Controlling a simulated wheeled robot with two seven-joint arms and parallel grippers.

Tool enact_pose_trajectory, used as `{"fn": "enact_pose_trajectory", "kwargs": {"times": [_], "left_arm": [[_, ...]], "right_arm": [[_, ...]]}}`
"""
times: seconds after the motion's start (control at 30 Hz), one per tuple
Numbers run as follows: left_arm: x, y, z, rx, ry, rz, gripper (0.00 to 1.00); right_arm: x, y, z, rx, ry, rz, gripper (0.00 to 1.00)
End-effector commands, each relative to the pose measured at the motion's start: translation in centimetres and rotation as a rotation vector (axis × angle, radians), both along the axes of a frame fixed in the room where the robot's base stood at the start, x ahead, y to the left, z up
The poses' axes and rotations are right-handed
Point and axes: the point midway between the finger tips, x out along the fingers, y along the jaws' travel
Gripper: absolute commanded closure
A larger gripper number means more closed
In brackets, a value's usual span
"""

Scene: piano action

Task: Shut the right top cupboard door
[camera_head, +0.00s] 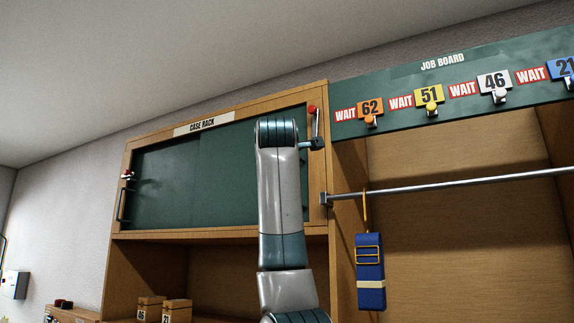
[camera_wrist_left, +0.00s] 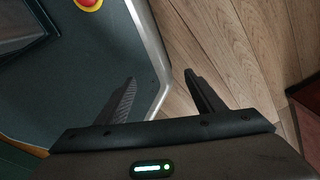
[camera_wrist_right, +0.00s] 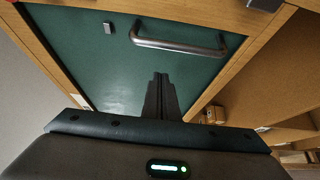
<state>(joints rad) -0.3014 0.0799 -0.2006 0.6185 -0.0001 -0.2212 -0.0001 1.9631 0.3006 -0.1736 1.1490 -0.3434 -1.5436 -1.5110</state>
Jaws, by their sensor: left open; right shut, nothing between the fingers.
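The case rack (camera_head: 204,126) has a green front in a wooden frame, and its right door (camera_head: 236,180) is partly hidden behind my right arm in the head view. In the right wrist view a green door panel (camera_wrist_right: 85,60) with a grey bar handle (camera_wrist_right: 180,44) fills the upper middle. My right gripper (camera_wrist_right: 161,95) is shut and empty, in front of the green panel on the near side of the handle. I cannot tell whether its tips touch the panel, or whether the door is fully shut. My left gripper (camera_wrist_left: 160,77) is open and empty, low beside my base.
A job board (camera_head: 400,95) with hooks and number tags is at the right. A metal rail (camera_head: 450,184) below it carries a blue strap (camera_head: 370,270). Small numbered boxes (camera_head: 150,308) stand on the shelf under the cupboard. Wooden floor (camera_wrist_left: 225,40) shows below my left gripper.

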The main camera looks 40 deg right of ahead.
Motion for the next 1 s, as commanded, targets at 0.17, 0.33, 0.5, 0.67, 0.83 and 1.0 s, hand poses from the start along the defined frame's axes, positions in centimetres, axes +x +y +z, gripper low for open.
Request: {"fn": "enact_pose_trajectory", "kwargs": {"times": [0.17,0.33,0.5,0.67,0.83,1.0], "left_arm": [[-0.2,0.4,-1.7,0.005,0.002,0.000,0.38],[0.2,0.3,-3.2,0.002,-0.003,0.000,0.38],[3.7,-1.3,-3.2,-0.023,-0.083,-0.002,0.38],[6.2,-2.3,-3.1,-0.041,-0.141,-0.004,0.38],[7.8,-3.0,-2.8,-0.053,-0.182,-0.006,0.38],[8.5,-3.2,-2.7,-0.057,-0.197,-0.006,0.38]], "right_arm": [[-1.8,1.5,-0.3,0.000,-0.004,0.000,1.00],[-4.0,3.3,-0.4,-0.001,-0.003,0.001,1.00],[-5.4,4.5,-0.2,0.000,-0.004,0.001,1.00],[-6.6,5.4,-0.2,0.000,-0.002,0.001,1.00],[-7.4,6.1,-0.1,0.001,-0.001,0.000,1.00],[-7.7,6.4,0.0,0.000,0.000,0.001,1.00]]}}
